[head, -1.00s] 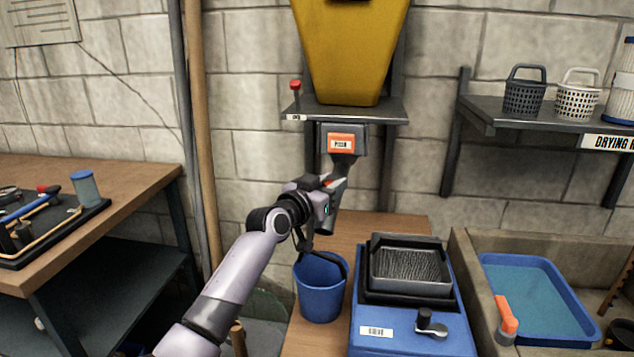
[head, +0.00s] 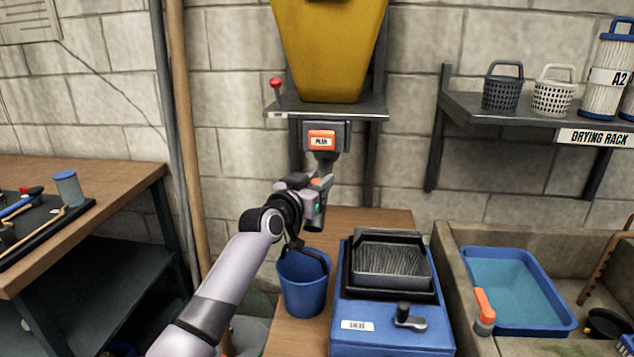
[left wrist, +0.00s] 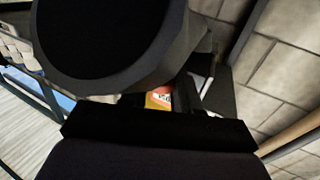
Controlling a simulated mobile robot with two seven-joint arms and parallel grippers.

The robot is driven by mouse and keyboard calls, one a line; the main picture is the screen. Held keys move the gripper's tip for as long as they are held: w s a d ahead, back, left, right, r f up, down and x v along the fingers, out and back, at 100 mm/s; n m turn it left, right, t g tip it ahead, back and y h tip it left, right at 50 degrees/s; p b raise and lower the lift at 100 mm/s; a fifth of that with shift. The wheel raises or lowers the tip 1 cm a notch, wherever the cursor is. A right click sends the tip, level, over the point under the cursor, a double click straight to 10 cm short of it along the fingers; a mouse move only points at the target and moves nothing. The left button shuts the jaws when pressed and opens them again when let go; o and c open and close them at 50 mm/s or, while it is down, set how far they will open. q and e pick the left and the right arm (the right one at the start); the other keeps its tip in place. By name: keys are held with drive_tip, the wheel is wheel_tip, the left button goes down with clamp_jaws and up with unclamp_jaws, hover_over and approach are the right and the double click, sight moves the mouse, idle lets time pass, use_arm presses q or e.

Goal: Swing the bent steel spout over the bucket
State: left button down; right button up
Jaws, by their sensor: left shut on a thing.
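The steel spout (head: 325,167) hangs under the grey box with an orange push plate (head: 321,141), below the yellow hopper. My left gripper (head: 318,188) is shut at the spout's lower part, and an orange patch shows beside the jaws. The blue bucket (head: 302,290) stands on the wooden bench below and slightly left of the gripper. In the left wrist view, dark gripper parts fill the middle, and a small orange-yellow labelled patch (left wrist: 160,99) shows between them. My right gripper is not in view.
A blue sieve unit (head: 392,335) with a crank stands close to the right of the bucket. Further right is a sink with a blue tray (head: 552,318). A wooden pole (head: 187,150) stands left of my arm. The hopper shelf (head: 350,110) is above the gripper.

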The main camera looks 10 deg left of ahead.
use_arm(q)
drive_tip(key=c, duration=0.9)
unclamp_jaws()
drive_tip(key=shift+r, duration=0.4)
drive_tip(key=shift+f, duration=0.1)
drive_tip(key=shift+f, duration=0.15)
drive_tip(key=v, duration=0.7)
drive_tip(key=shift+s+a, duration=0.1)
drive_tip(key=shift+s, duration=0.05)
